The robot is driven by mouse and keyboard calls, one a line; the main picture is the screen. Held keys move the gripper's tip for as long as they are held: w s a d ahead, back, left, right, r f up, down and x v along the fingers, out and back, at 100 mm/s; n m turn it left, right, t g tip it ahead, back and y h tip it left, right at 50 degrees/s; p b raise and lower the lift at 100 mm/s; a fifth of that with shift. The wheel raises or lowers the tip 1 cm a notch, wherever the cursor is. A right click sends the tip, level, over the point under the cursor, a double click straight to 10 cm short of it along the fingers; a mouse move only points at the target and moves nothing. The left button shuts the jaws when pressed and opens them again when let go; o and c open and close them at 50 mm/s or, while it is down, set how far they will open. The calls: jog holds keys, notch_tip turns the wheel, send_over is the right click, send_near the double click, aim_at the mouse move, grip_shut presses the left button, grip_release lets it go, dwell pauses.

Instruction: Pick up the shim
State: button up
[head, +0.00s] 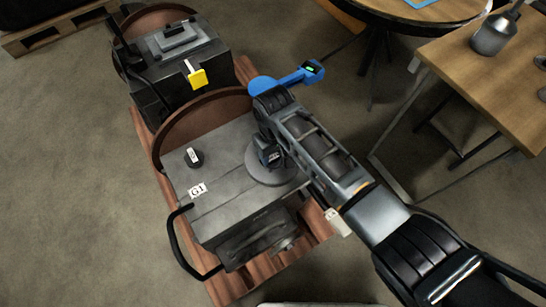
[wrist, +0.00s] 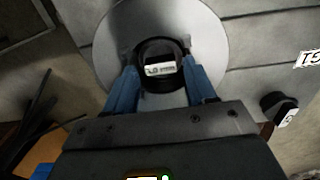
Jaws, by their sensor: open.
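No piece is marked as the shim, so I cannot tell for sure which one it is. A round black piece with a white label (wrist: 160,50) stands on a flat grey disc (wrist: 105,45) in the wrist view. My gripper (wrist: 160,72) is open, with one blue finger on each side of the black piece. I cannot tell whether the fingers touch it. In the head view the disc (head: 265,177) lies on the right part of the grey block marked G1 (head: 225,150), with my gripper (head: 268,158) low over it and hiding most of the black piece.
Another black labelled piece (head: 194,157) stands on the left of the block. A curved brown rim (head: 160,140) rises behind, and a black handle (head: 178,250) sticks out at front left. A second block with a yellow tag (head: 198,78) is behind. A wooden table (head: 500,85) stands right.

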notch_tip(320, 180, down, 2)
jog(key=shift+f, duration=0.1)
jog(key=c, duration=0.8)
